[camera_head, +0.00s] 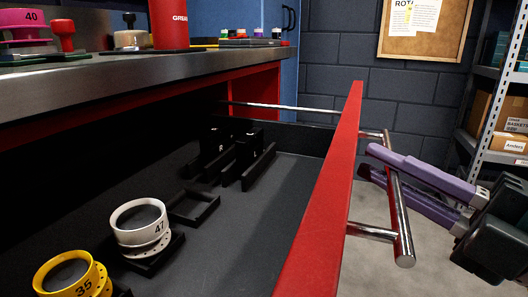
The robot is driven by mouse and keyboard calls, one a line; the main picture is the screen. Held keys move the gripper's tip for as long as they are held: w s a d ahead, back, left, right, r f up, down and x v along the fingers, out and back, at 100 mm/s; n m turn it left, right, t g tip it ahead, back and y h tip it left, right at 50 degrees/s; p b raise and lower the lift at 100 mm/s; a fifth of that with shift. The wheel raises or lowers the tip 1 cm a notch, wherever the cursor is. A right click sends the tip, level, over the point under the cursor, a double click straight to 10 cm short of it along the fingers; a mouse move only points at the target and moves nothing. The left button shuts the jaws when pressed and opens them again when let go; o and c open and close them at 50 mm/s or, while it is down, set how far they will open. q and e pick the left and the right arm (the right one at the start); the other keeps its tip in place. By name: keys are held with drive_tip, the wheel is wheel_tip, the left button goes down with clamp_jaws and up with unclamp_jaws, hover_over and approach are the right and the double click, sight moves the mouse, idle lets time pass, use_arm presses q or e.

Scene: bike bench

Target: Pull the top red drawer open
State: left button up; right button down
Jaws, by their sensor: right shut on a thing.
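The top red drawer (322,205) stands well open under the metal benchtop. Its red front panel faces right and its dark inside shows. A chrome bar handle (399,205) on two posts sticks out from the front panel. My right gripper (385,167), with purple fingers, comes in from the right and is shut on the handle, with one finger above the bar and one below it. My left gripper is not in view.
The drawer holds a white cup marked 47 (140,228), a yellow cup marked 35 (70,275) and black holders (240,160). A red can (168,22) stands on the benchtop (120,68). A metal shelf rack (494,90) stands at the right, behind my gripper.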

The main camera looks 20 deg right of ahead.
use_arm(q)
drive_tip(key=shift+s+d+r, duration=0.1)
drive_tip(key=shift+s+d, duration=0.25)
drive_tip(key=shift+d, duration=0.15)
use_arm(e)
drive_tip(key=s+d, duration=0.4)
drive_tip(key=d, duration=0.1)
drive_tip(key=shift+d, duration=0.3)
drive_tip(key=c, duration=1.2)
unclamp_jaws()
drive_tip(key=shift+o, duration=0.2)
drive_tip(key=shift+s, duration=0.15)
use_arm(q)
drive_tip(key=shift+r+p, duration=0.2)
drive_tip(key=shift+p, duration=0.1)
use_arm(e)
drive_tip(key=v, duration=0.9)
drive_tip(key=shift+s+d, duration=0.25)
drive_tip(key=shift+s, duration=0.05)
